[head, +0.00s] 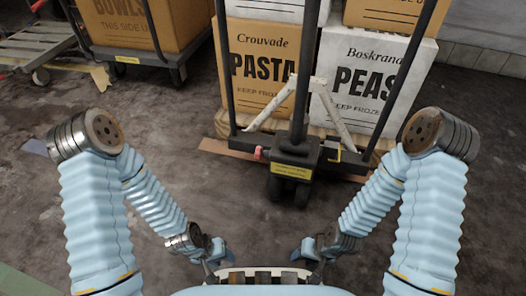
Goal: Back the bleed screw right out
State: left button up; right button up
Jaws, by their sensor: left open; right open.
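A black pallet truck (296,150) stands ahead of me, with a yellow label on its pump housing and its steer wheels below. A small red part (258,154) sits at the left of the housing and a small yellow part (334,153) at the right. I cannot make out the bleed screw itself at this size. My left gripper (212,264) and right gripper (313,258) hang low near my front edge, open, well short of the truck and apart from it. Both look empty, though their fingertips are small and partly hidden.
Boxes marked PASTA (262,75) and PEAS (372,85) stand behind the truck's uprights on a wooden pallet (213,124). A loaded trolley (133,55) is at the upper left, a low cart (38,48) beside it. The floor (290,225) between me and the truck is clear.

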aim_at(259, 149)
jog(key=i+j+z, duration=0.2)
jog(key=j+z, duration=0.15)
jog(key=j, duration=0.15)
jog(key=i+j+z, duration=0.1)
jog(key=j+z, duration=0.2)
jog(key=j, duration=0.2)
jog(key=j+z, duration=0.35)
jog(key=j, duration=0.2)
jog(key=i, duration=0.05)
